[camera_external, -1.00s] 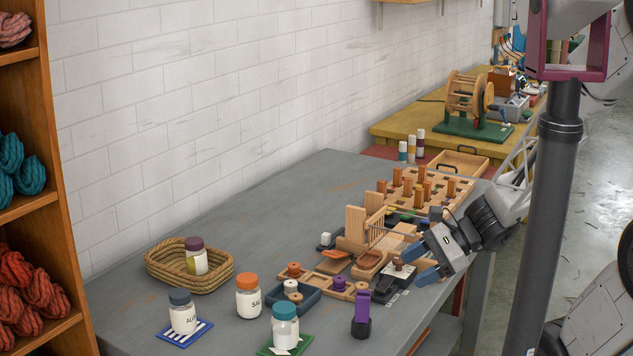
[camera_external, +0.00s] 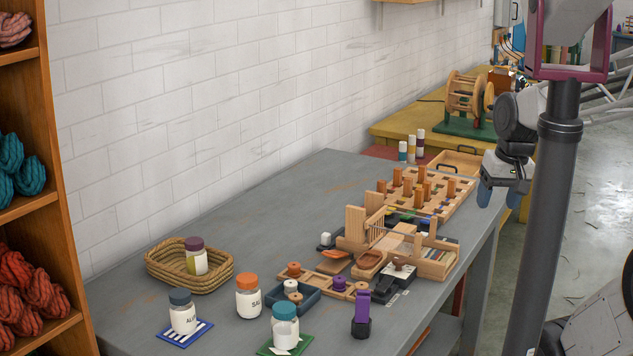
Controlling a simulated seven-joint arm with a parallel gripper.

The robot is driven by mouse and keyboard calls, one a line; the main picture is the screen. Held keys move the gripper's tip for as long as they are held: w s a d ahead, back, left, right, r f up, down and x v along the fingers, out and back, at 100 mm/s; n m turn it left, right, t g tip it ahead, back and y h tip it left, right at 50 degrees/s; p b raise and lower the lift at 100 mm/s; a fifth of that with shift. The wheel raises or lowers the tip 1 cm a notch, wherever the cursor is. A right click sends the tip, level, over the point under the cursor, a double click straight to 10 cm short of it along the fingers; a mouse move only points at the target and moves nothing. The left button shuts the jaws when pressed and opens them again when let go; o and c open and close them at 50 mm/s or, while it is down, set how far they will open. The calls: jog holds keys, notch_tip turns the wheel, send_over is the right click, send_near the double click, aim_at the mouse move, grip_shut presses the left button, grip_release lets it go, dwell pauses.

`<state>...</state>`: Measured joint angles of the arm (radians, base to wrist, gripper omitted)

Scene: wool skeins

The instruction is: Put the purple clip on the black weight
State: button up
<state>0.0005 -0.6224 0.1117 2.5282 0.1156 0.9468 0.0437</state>
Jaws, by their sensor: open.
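A purple clip (camera_external: 362,306) stands upright at the front edge of the grey table. Its lower end is at a small black weight (camera_external: 361,329), and it appears to sit on it. My gripper (camera_external: 491,194) is open and empty, pointing down beyond the right edge of the table, up and to the right of the clip and well apart from it. One finger partly hides the other.
A blue-grey tray (camera_external: 301,301) with spools, a teal-lidded jar (camera_external: 285,328) and an orange-lidded jar (camera_external: 249,297) stand left of the clip. A wooden organizer (camera_external: 436,265) and a peg board (camera_external: 455,204) lie behind. The back left table is clear.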

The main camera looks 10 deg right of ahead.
jog(key=shift+d+r+n+h, duration=0.5)
jog(key=shift+d+r+h, duration=0.2)
jog(key=shift+d+r, duration=0.35)
dwell(0.6)
